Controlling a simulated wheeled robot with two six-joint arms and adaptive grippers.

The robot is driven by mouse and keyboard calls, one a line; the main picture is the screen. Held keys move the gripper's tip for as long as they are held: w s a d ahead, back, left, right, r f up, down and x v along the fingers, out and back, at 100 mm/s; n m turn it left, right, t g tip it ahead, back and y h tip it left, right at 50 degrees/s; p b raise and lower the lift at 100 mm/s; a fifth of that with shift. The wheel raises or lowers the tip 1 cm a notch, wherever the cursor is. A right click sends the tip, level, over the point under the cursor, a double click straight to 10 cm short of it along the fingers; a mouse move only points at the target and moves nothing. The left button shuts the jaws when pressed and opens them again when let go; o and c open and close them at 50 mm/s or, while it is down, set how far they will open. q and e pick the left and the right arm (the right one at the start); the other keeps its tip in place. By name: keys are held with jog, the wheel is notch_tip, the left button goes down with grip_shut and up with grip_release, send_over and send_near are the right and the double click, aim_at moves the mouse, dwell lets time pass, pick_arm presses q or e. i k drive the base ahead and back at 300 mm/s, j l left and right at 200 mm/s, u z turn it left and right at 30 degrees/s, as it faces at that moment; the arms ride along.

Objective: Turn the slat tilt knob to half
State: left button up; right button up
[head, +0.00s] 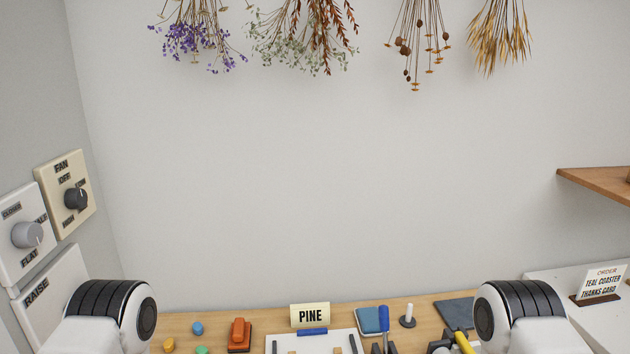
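The slat tilt knob (27,235) is a round light grey knob on a pale wall plate (10,262) at the far left. The plate carries the words CLOSED above, a partly covered word that looks like HALF to the upper right, and FLAT below. The knob's pointer mark is too small to read surely. No gripper touches the knob. White and black links of my two arms show at the lower left and lower right; neither gripper can be seen.
A cream FAN plate with a dark knob (75,198) sits right beside it, and a RAISE plate (45,300) below. A wooden bench (275,314) holds a PINE card (310,315), an orange block (239,335) and tools. Dried flowers hang above; the wall between is clear.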

aim_at(26, 235)
jog(key=u, duration=1.25)
